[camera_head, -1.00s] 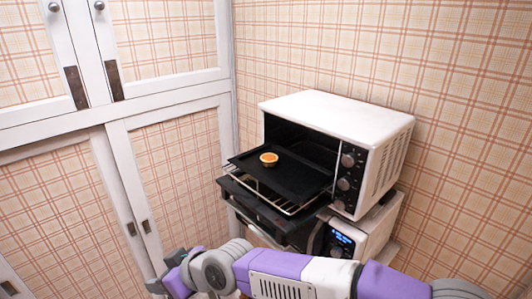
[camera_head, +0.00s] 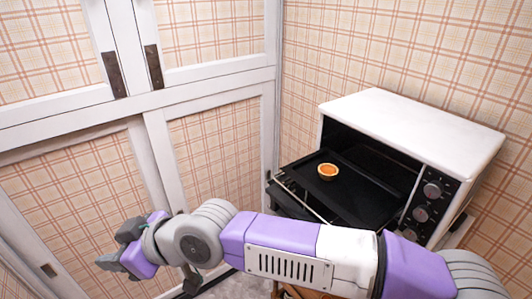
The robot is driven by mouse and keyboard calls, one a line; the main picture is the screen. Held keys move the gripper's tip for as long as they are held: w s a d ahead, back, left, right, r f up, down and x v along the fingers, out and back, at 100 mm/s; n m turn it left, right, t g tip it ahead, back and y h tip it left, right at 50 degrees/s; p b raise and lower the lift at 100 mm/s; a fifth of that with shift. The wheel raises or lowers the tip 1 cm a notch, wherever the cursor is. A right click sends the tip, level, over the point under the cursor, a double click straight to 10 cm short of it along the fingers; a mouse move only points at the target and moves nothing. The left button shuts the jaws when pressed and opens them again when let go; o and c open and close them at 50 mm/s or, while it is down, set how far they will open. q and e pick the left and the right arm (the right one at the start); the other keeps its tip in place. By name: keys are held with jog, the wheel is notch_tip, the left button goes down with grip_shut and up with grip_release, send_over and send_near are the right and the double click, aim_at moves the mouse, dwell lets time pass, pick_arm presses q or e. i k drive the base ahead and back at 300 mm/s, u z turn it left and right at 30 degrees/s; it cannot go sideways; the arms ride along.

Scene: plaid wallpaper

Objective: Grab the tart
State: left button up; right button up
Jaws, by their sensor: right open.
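The tart (camera_head: 328,171), small and round with an orange top and pale crust, sits on a black baking tray (camera_head: 350,198). The tray sticks out of the open white toaster oven (camera_head: 418,125) at the right. My right arm crosses the lower part of the view from the right. My right gripper (camera_head: 108,256) is at the lower left, open and well to the left of the tart, in front of the cabinet doors. Its fingers are dark and partly seen edge-on. My left gripper is not in view.
White cabinet doors with plaid panels (camera_head: 217,150) stand on the left, with dark metal handles. The oven's knobs (camera_head: 421,214) are on its right front. A wire rack (camera_head: 300,200) and the lowered oven door lie under the tray. The space left of the tray is free.

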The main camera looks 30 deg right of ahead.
aim_at(327, 172)
jog(key=i, duration=1.2)
jog(key=z, duration=3.3)
